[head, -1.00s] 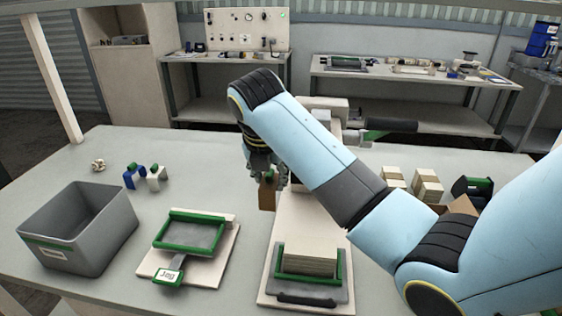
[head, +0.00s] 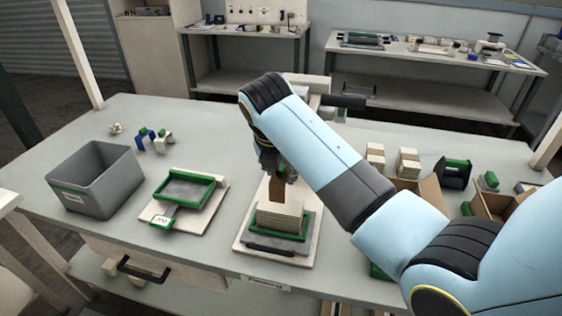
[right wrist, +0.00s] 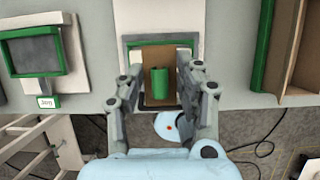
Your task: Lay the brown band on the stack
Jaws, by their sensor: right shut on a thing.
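My right gripper (head: 281,174) is shut on the brown band (head: 277,190) and holds it hanging at the near stack. The stack (head: 279,216) is a pile of pale sheets in a green-edged tray (head: 277,244). The band's lower end overlaps the top of the stack in the head view; I cannot tell whether they touch. In the right wrist view, a green grip piece (right wrist: 160,87) lies between the two fingers, with brown (right wrist: 183,62) around it. My left gripper is not in view.
A grey bin (head: 97,188) and a green-framed tray (head: 186,188) on a pale board stand to the left. Pale stacks (head: 408,163), a green-and-black holder (head: 454,172) and open cardboard boxes (head: 423,190) stand to the right.

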